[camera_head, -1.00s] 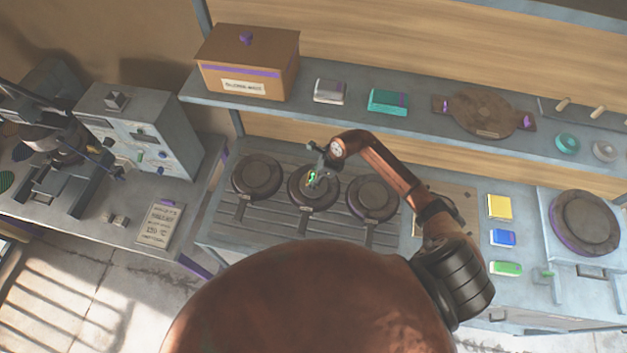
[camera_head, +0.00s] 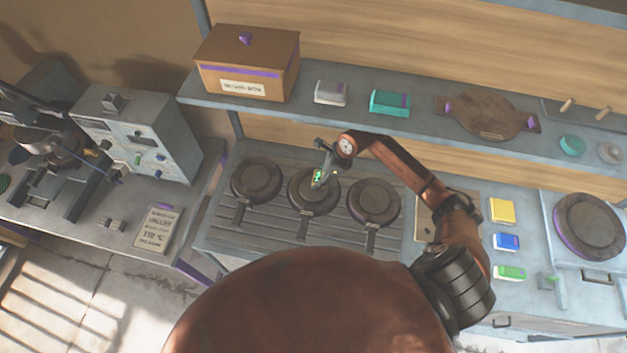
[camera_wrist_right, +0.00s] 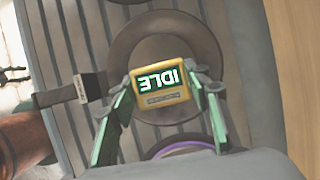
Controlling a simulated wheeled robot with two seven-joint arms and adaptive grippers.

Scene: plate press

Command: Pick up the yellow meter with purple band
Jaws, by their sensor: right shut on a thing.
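A small yellow meter (camera_wrist_right: 160,87) with a lit green display reading IDLE sits between the fingers of my right gripper (camera_wrist_right: 163,92) in the right wrist view. The fingers are shut on its two sides. I cannot make out a purple band on it. In the head view the meter's green display (camera_head: 318,177) shows over the middle round plate (camera_head: 308,200), with the right gripper (camera_head: 321,172) around it. Whether the meter touches the plate is unclear. My left gripper is not in view.
Two more dark round plates, a left one (camera_head: 256,180) and a right one (camera_head: 374,203), flank the middle one on the grooved bench. A shelf (camera_head: 420,128) with a wooden box (camera_head: 247,62) runs behind. Yellow (camera_head: 502,210), blue (camera_head: 506,242) and green (camera_head: 510,273) blocks lie right.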

